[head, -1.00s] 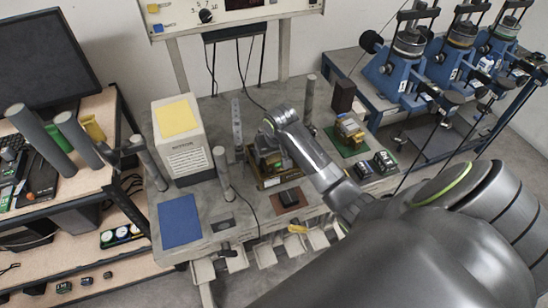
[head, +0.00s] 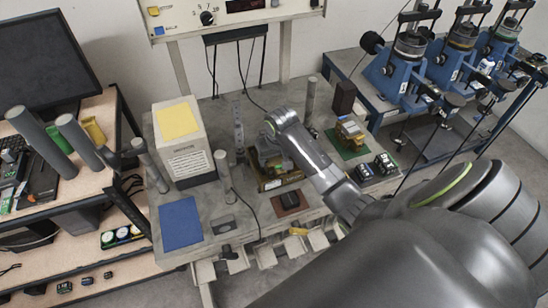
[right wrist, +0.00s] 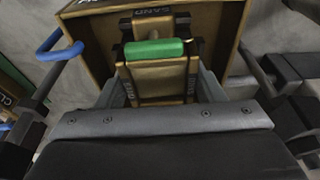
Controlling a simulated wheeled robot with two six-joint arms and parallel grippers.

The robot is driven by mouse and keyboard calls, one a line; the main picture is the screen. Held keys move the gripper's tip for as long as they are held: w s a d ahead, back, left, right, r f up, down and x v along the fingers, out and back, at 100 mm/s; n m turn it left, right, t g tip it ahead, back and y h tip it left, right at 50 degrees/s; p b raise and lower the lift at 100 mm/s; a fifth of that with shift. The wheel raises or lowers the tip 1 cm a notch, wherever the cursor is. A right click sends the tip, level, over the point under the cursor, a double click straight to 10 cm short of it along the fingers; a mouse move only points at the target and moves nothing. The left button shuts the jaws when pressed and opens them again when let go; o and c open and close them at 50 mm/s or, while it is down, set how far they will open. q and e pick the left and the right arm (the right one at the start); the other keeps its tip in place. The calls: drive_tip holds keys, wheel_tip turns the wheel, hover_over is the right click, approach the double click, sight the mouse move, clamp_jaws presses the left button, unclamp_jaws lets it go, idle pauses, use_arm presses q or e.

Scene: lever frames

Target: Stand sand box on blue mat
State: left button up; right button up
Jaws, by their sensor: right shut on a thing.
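My right gripper (head: 270,160) is over a shallow brown tray (head: 283,182) in the middle of the bench. In the right wrist view it is shut on a small tan box with a green handle-like bar, the sand box (right wrist: 158,76). The word SAND shows at the top edge there, by the brown tray wall (right wrist: 215,40). In the head view the arm and gripper mostly hide the box. I cannot tell whether it touches the tray. The blue mat (head: 181,222) lies flat and bare at the bench's front left. My left gripper is not in view.
A beige unit with a yellow top (head: 180,135) stands behind the blue mat. A grey post (head: 223,172) stands between mat and tray. A brown mat (head: 302,211) with a dark item lies in front of the tray. A green mat (head: 347,152) with a box is at right.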

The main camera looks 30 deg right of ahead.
drive_tip(key=shift+w+d+r, duration=0.1)
drive_tip(key=shift+w+r, duration=0.05)
drive_tip(key=shift+r, duration=1)
drive_tip(key=shift+w+r, duration=0.1)
drive_tip(key=shift+r, duration=1)
drive_tip(key=shift+w+v, duration=0.25)
drive_tip(key=shift+v, duration=0.8)
drive_tip(key=shift+r, duration=0.15)
drive_tip(key=shift+s, duration=0.1)
